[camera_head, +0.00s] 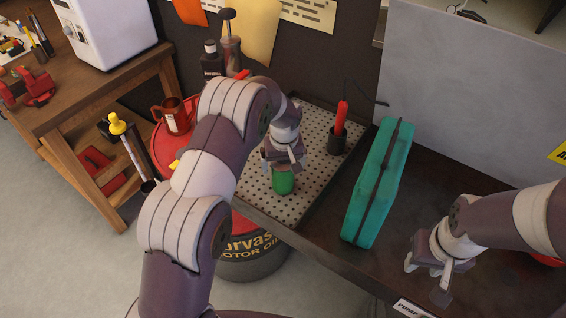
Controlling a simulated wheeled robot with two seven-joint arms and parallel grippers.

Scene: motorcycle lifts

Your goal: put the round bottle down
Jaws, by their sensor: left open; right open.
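The round bottle appears to be the green rounded thing (283,183) at the front part of the perforated board (310,132) on the bench. Its upper part is hidden behind my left gripper. My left gripper (284,164) is open, pointing down right at the green thing, with its fingers at or just above its top. I cannot tell whether they touch it. My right gripper (428,279) is open and empty, over the dark bench top near its front edge.
A teal case (378,184) stands on the bench between my grippers. A dark cup (337,141) with a red-handled tool is at the board's back right. A red oil drum (180,132) carries a copper-coloured jug (174,115).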

